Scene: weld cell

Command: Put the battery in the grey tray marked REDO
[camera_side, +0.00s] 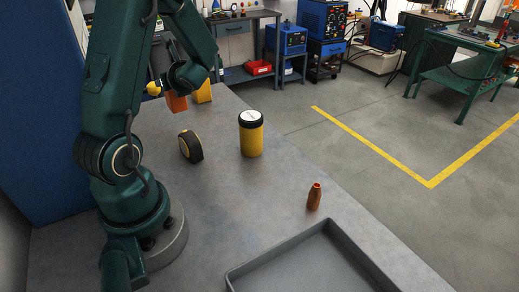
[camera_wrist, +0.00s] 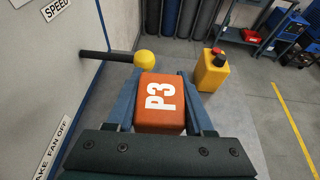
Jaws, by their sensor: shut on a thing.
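An orange block marked P3 (camera_wrist: 160,103), which I take to be the battery, is between the two blue fingers of my gripper (camera_wrist: 162,100) in the wrist view. My gripper is shut on it. In the side view the orange block (camera_side: 176,103) shows at the far end of the bench, partly behind my arm. I cannot tell whether it touches the bench. A grey tray (camera_side: 275,249) lies at the near end of the bench, cut off by the bottom edge. Its visible floor is empty and no REDO mark shows.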

